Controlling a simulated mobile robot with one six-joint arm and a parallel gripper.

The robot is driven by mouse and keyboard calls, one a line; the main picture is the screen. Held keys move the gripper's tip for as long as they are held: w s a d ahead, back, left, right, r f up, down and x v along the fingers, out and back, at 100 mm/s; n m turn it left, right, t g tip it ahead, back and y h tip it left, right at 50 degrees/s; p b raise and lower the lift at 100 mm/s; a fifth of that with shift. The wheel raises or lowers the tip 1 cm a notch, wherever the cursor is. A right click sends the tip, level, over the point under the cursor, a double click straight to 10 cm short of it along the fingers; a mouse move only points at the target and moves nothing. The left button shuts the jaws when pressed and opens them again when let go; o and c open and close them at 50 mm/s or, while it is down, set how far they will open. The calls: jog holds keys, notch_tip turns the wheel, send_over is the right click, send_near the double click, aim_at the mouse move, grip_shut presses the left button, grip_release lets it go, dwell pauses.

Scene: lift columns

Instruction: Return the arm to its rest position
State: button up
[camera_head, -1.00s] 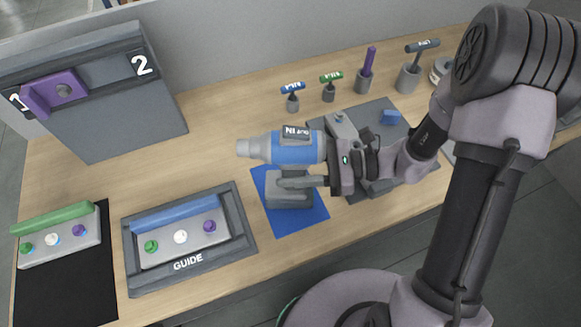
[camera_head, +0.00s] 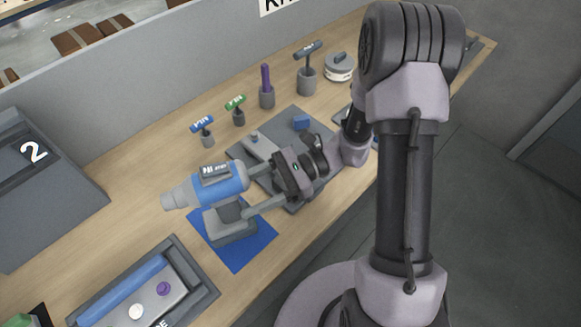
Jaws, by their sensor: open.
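My gripper (camera_head: 250,190) is open, with its fingers pointing left toward a blue and grey power tool (camera_head: 232,178). The tool stands upright on its grey base on a blue mat (camera_head: 245,254). The fingertips are close to the tool's handle. I cannot tell whether they touch it. My arm reaches in from the right, bent, with its elbow high at the right of the picture.
A guide tray (camera_head: 205,297) is at lower left, a grey panel (camera_head: 45,210) at far left.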

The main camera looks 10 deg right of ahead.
jog(key=p+v, duration=0.2)
jog(key=v, duration=0.9)
jog(key=shift+d+r, duration=0.2)
jog(key=shift+d, duration=0.2)
